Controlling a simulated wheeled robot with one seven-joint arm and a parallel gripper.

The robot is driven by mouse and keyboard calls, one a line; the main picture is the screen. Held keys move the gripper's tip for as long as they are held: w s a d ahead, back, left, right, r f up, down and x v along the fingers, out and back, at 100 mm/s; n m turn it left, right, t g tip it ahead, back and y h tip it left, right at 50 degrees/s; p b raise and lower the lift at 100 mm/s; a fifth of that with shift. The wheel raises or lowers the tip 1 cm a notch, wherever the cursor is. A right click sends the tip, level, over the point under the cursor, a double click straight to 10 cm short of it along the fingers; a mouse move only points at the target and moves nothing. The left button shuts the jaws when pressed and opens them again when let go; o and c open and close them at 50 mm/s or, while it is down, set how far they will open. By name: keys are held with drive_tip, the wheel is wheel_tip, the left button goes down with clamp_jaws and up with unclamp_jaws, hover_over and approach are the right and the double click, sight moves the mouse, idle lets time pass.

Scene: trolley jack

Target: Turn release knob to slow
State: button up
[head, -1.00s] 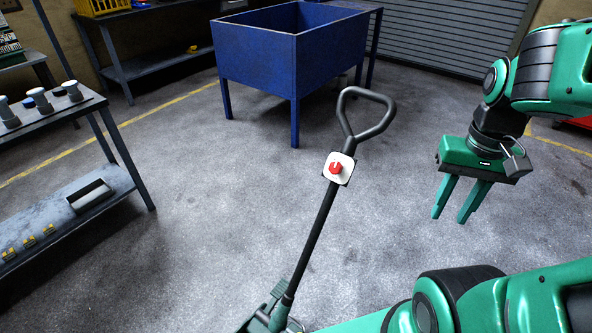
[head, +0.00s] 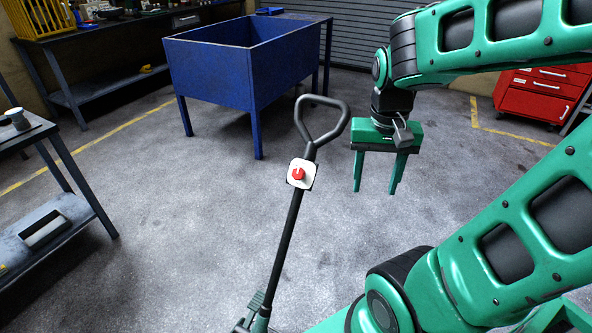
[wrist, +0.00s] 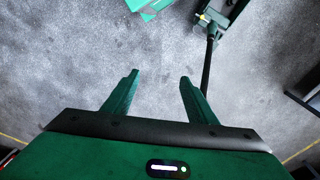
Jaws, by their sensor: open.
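The red release knob (head: 298,174) sits on a white square plate (head: 308,181) on the jack's dark handle shaft, below the loop grip (head: 341,116). The jack's green body (head: 252,318) is partly cut off at the bottom edge. My gripper (head: 376,190) is open and empty, fingers pointing down, to the right of the knob and apart from it. In the wrist view my two fingers (wrist: 156,88) are spread with bare floor between them. The jack body (wrist: 219,18) and handle shaft (wrist: 207,70) show there to the right; I cannot make out the knob.
A blue bin on legs (head: 213,75) stands behind the handle. A dark shelf unit (head: 85,213) is at the left, and a red tool cabinet (head: 540,97) at the back right. The floor around the handle is clear.

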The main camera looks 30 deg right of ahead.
drive_tip(key=w+f+m+h, duration=0.2)
drive_tip(key=w, duration=1.3)
drive_tip(key=m+t+h, duration=0.1)
drive_tip(key=m+t, duration=0.1)
approach(297, 171)
drive_tip(key=x, duration=0.8)
drive_tip(key=shift+d+f, duration=0.1)
drive_tip(key=shift+f, duration=0.3)
drive_tip(key=c, duration=1.1)
drive_tip(key=shift+o, duration=0.2)
drive_tip(key=shift+d, duration=0.2)
drive_tip(key=shift+a, duration=0.2)
